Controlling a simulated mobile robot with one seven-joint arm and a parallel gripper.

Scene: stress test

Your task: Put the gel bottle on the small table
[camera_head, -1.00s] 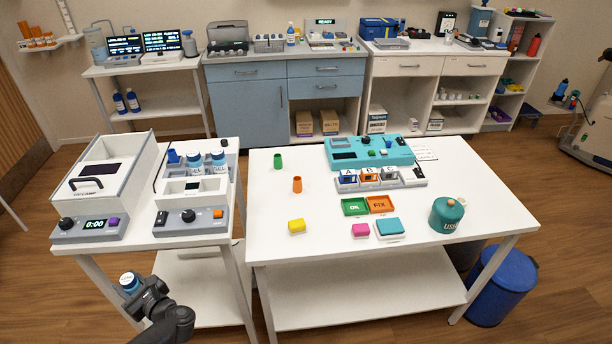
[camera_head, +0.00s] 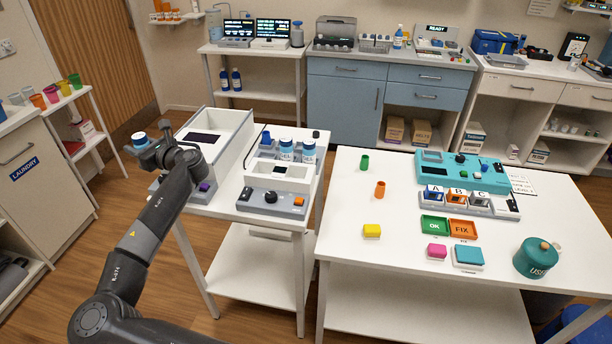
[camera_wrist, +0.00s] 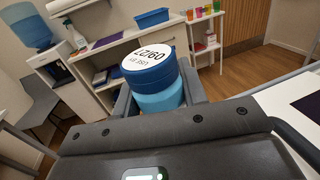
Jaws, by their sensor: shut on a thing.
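My gripper (camera_head: 146,148) is shut on a blue bottle (camera_head: 140,138) with a white-topped cap, held upright at the left edge of the white device table (camera_head: 262,262). In the wrist view the bottle (camera_wrist: 160,98) sits between my two fingers, its cap label reading use by 09/27. Its side label is hidden, so I cannot tell whether it is the gel bottle. Similar blue bottles (camera_head: 286,150) stand in a rack on the device table. A small white shelf table (camera_head: 78,108) with coloured cups stands at the left.
A large white table (camera_head: 340,195) with buttons, trays and a teal canister (camera_head: 537,258) is at the right. A laundry cabinet (camera_head: 45,180) is at the far left. An open-topped box (camera_head: 228,140) is beside my gripper. Floor is clear between cabinet and device table.

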